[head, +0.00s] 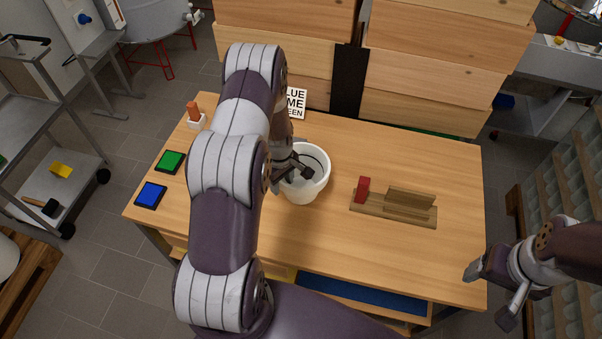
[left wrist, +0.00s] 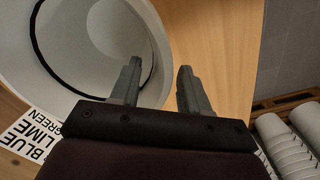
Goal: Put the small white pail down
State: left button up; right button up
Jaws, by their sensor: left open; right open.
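The small white pail (head: 305,186) stands upright on the wooden table (head: 330,254), left of the table's middle. It also shows large in the left wrist view (left wrist: 62,90), with a dark handle lying inside its mouth. My left gripper (head: 300,172) is at the pail's rim. In the left wrist view the left gripper (left wrist: 160,85) is open, one finger over the pail's wall or mouth and the other outside over the table. Its fingers are apart with a gap between them. My right gripper (head: 488,295) is open and empty, off the table's right front corner.
A wooden holder (head: 410,209) with a red block (head: 363,189) sits right of the pail. Green (head: 170,161) and blue (head: 151,194) pads lie at the left edge. Stacked wooden boxes (head: 440,60) close off the back. The table's front right is clear.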

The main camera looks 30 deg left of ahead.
pick_arm(q)
grip_shut()
jog(key=shift+r, duration=0.15)
